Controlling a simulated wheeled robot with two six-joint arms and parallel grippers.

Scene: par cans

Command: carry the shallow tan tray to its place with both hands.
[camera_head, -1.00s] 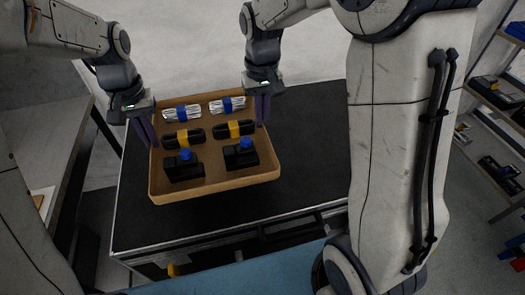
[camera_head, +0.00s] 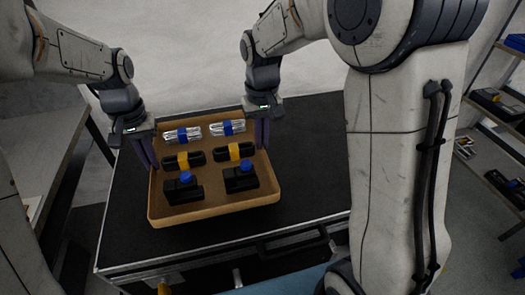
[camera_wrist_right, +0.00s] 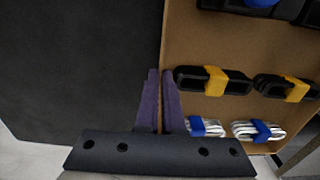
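The shallow tan tray (camera_head: 214,213) is over the black-topped case or table, roughly level. I cannot tell whether its underside touches the top. My left gripper (camera_head: 147,156) is at the tray's left wall, its dark purple fingers close together around it. My right gripper (camera_head: 262,135) is at the right wall. In the right wrist view, the right gripper's purple fingers (camera_wrist_right: 161,98) stand either side of the tray wall (camera_wrist_right: 166,42), pinching it. Inside the tray are silver bundles with blue bands (camera_head: 228,127), black bundles with yellow bands (camera_head: 234,152) and black boxes with blue knobs (camera_head: 241,179).
The black top (camera_head: 310,170) is bare to the right of the tray and narrowly at its left. A shelf unit (camera_head: 502,108) with small items stands at the far right. A grey bench (camera_head: 45,150) stands at the left.

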